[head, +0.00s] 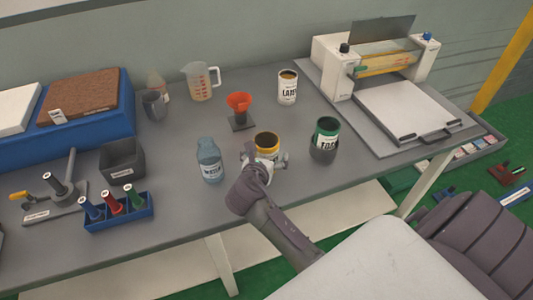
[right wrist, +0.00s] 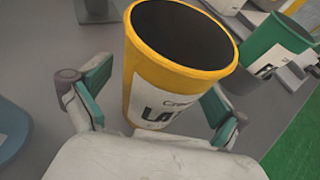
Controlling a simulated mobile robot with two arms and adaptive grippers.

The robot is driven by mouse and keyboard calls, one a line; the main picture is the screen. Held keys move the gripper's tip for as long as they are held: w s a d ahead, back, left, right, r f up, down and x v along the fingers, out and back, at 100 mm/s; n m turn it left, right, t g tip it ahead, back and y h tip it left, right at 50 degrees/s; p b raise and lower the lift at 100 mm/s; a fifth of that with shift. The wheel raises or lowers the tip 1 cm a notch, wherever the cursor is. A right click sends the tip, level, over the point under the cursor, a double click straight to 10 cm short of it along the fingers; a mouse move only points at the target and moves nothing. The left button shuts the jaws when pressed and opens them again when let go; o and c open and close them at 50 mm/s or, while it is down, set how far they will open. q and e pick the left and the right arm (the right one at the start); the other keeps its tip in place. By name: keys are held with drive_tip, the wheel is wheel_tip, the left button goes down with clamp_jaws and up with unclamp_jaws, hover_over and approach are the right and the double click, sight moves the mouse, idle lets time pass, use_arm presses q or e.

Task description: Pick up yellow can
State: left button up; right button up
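The yellow can (head: 267,139) stands upright on the grey table (head: 185,222) near its front edge, with a white label on its side. In the right wrist view, the can (right wrist: 182,78) fills the middle, its open top dark inside. My right gripper (head: 264,160) is at the can's near side, low on its body. In the right wrist view, its green-padded fingers (right wrist: 156,97) are spread on either side of the can. A gap shows at the left pad; contact at the right pad is unclear. My left gripper is out of view.
Behind are an orange funnel (head: 239,104) on a stand and a white can (head: 287,88).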

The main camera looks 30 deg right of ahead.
drive_tip(key=c, duration=1.3)
drive_tip(key=shift+c, duration=0.2)
drive_tip(key=shift+r, duration=0.15)
